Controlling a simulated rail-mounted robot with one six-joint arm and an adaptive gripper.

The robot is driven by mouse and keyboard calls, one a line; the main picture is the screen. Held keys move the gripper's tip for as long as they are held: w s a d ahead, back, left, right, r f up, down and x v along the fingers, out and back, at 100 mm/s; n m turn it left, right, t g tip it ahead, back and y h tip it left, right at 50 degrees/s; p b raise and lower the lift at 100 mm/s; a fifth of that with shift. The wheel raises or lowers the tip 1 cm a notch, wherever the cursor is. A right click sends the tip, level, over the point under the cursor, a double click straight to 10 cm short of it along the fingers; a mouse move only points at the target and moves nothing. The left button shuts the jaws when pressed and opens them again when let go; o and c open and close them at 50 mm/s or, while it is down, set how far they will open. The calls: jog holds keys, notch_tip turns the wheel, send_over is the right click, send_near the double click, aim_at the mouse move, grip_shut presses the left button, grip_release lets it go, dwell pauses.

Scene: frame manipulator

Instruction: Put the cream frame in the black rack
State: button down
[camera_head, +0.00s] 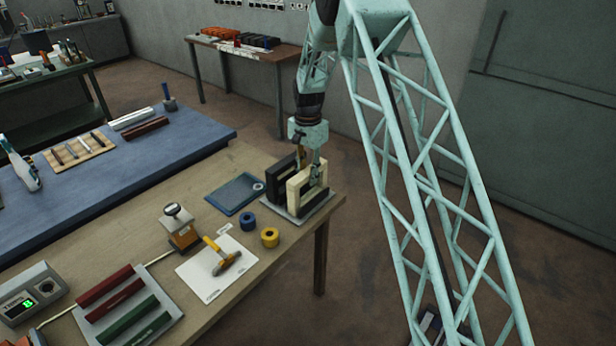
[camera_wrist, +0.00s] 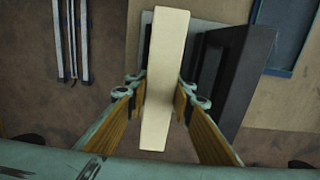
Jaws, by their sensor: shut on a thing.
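The cream frame (camera_head: 294,194) is an upright rectangular frame with an open middle, at the right end of the wooden table. My gripper (camera_head: 316,172) is shut on its upper part from above. In the wrist view the cream frame (camera_wrist: 166,60) is seen edge-on between my two fingers (camera_wrist: 163,92). The black rack (camera_head: 276,186) stands close beside it, to the left in the head view; the wrist view shows the rack (camera_wrist: 240,75) on the right. Both are over a grey base plate (camera_head: 318,208). Whether the frame's lower edge touches the plate is hidden.
A blue tray (camera_head: 233,194), a blue roll (camera_head: 248,221) and a yellow roll (camera_head: 270,237) lie left of and in front of the rack. The table's right edge (camera_head: 338,203) is close to the plate.

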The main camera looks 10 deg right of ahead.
jog(key=shift+f, duration=0.1)
jog(key=c, duration=2.3)
grip_release()
notch_tip(320, 180, up, 12)
jog(key=shift+f, duration=0.2)
jog(key=shift+r, duration=0.35)
